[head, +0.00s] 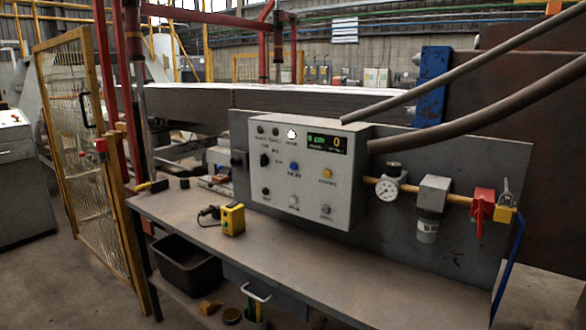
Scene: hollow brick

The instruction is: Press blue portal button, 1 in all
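A light grey control panel box (310,200) is mounted on a grey backboard behind a workbench. A blue button (294,167) sits near the middle of its front face, with a small label below it that is too small to read surely. A yellow button (327,174) is to its right. Black knobs and grey buttons are above, left and below. A small display with green text and an orange digit (336,142) is at the upper right of the panel. Neither of my grippers is in view, and nothing touches the blue button.
The grey workbench (350,270) carries a yellow handheld box (232,219). A gauge (387,188), filter and red valve (481,206) are right of the panel. A black bin (185,265) is below. A yellow mesh gate (85,160) stands left. The bench's front right is clear.

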